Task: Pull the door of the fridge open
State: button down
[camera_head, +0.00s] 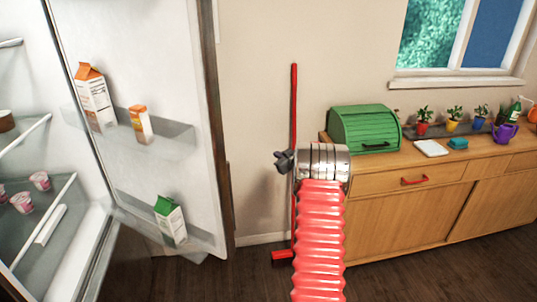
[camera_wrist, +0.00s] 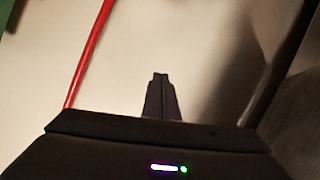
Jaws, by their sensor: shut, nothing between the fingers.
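The fridge door (camera_head: 145,60) stands wide open in the head view, its white inner side with two shelves facing me. The fridge interior (camera_head: 30,85) shows at the left edge, with shelves holding small cups. My gripper (camera_head: 281,161) is to the right of the door's dark outer edge, apart from it, in front of the wall. In the wrist view my gripper (camera_wrist: 161,78) has its fingers together with nothing between them. A dark shape at the right of that view is too blurred to name surely. The door's outer face and handle are hidden in the head view.
Cartons (camera_head: 94,97) stand on the door shelves. A red pole (camera_head: 294,110) leans upright at the wall behind my gripper; it also shows in the wrist view (camera_wrist: 88,55). A wooden sideboard (camera_head: 400,215) with a green bread box (camera_head: 363,128) stands at the right.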

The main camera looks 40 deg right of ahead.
jog(key=s+a+r+m+g+h, duration=0.1)
jog(key=s+a+r+g, duration=0.1)
jog(key=a+r, duration=0.6)
jog(key=s+a+r+m+g+h, duration=0.1)
jog(key=s+a+r+m+g, duration=0.15)
jog(key=a+r, duration=0.6)
jog(key=s+a+r+n+g+y, duration=0.1)
jog(key=s+a, duration=0.4)
jog(key=a, duration=0.5)
jog(key=s+a+g+y, duration=0.1)
jog(key=s+a, duration=0.5)
jog(key=a, duration=0.4)
jog(key=s+a+r+n+y, duration=0.1)
jog(key=s+a, duration=0.4)
jog(key=a, duration=0.4)
jog(key=s+a+f+n+g+y, duration=0.1)
jog(key=s+a+f+y, duration=0.1)
jog(key=s+a, duration=1.3)
jog(key=shift+s+a+n+y, duration=0.25)
jog(key=shift+s+n+y, duration=0.1)
jog(key=shift+y, duration=0.55)
jog(key=shift+f, duration=0.1)
